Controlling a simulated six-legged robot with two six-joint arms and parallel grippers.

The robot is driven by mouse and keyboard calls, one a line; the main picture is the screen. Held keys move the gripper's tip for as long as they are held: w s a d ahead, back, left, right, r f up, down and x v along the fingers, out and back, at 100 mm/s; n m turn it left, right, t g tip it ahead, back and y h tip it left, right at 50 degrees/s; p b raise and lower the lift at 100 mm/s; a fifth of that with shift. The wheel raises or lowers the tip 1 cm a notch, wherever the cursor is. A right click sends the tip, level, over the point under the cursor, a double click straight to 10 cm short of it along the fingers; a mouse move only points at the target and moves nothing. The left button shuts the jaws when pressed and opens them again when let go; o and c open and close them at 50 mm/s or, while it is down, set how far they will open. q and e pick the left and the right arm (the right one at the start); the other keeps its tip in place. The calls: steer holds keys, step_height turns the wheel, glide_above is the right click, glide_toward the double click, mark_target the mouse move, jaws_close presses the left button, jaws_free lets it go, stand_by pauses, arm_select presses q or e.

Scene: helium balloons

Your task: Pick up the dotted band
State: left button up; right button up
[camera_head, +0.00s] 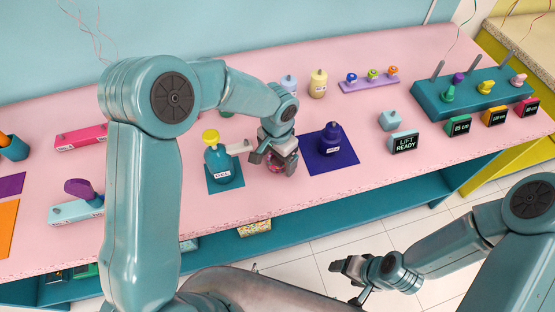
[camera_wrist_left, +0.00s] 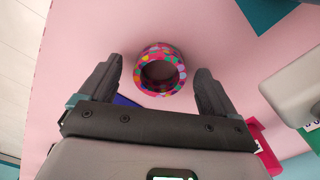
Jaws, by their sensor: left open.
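The dotted band (camera_wrist_left: 178,72), a ring with many-coloured dots, rests on the pink table (camera_wrist_left: 225,45) in the left wrist view. My left gripper (camera_wrist_left: 160,80) is open, with one finger on each side of the band and a gap to it on both sides. In the head view the band (camera_head: 274,166) is mostly hidden by my left gripper (camera_head: 276,165), low over the table between two bottles. My right gripper (camera_head: 348,275) hangs empty beyond the table's front edge; its jaw opening is unclear.
A teal bottle (camera_head: 222,166) with a yellow top stands left of my left gripper on a teal mat. A dark blue bottle (camera_head: 333,138) stands to its right on a blue mat (camera_head: 319,160). A "LIFT READY" sign (camera_head: 404,143) is farther right.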

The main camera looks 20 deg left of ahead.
arm_select(q)
steer(key=c, duration=1.1)
steer(key=shift+w, duration=0.1)
steer(key=shift+c, duration=0.2)
